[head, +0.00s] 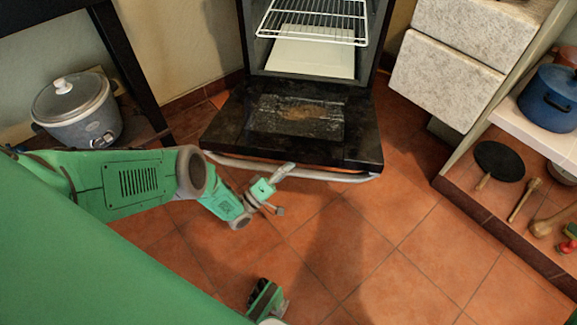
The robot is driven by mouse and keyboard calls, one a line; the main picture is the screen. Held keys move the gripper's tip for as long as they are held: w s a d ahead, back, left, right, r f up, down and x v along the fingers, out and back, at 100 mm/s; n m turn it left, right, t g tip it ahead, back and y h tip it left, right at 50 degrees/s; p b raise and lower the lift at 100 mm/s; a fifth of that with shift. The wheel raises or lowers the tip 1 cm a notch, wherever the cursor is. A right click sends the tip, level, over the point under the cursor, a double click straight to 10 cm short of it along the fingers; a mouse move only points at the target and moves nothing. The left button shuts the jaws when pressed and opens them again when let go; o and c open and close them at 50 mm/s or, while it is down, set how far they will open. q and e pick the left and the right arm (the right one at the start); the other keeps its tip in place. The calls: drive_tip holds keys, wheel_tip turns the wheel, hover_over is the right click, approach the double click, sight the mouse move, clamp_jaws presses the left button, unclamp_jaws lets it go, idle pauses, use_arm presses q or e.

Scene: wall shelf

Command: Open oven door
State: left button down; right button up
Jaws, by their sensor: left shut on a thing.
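The oven's black door (228,124) hangs down open, about flat, with a dull glass pane in its middle. Its grey handle (330,175) runs along the near edge. My left gripper (284,170), green with grey fingers, is at the handle a little left of the door's middle. It is shut on the handle; the fingers hide part of that spot. The oven cavity (312,58) behind shows a wire rack (315,15) and a pale floor. A small green and dark part of mine shows at the bottom; I cannot tell which part.
A grey rice cooker (78,112) stands on a dark low shelf at the left. White drawers (445,80) stand right of the oven. A shelf at the right holds a blue pot (549,98), a black pan (499,161) and wooden tools. The tiled floor (380,250) before the door is clear.

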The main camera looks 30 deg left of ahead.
use_arm(q)
drive_tip(key=c, duration=1.3)
unclamp_jaws()
drive_tip(key=shift+s+d+f, duration=0.35)
drive_tip(key=shift+s+d, duration=0.05)
drive_tip(key=shift+s, duration=0.3)
drive_tip(key=shift+w+r, duration=0.1)
drive_tip(key=shift+w, duration=0.05)
drive_tip(key=shift+a, duration=0.1)
drive_tip(key=v, duration=1.2)
drive_tip(key=shift+a, duration=0.1)
drive_tip(key=shift+w, duration=0.1)
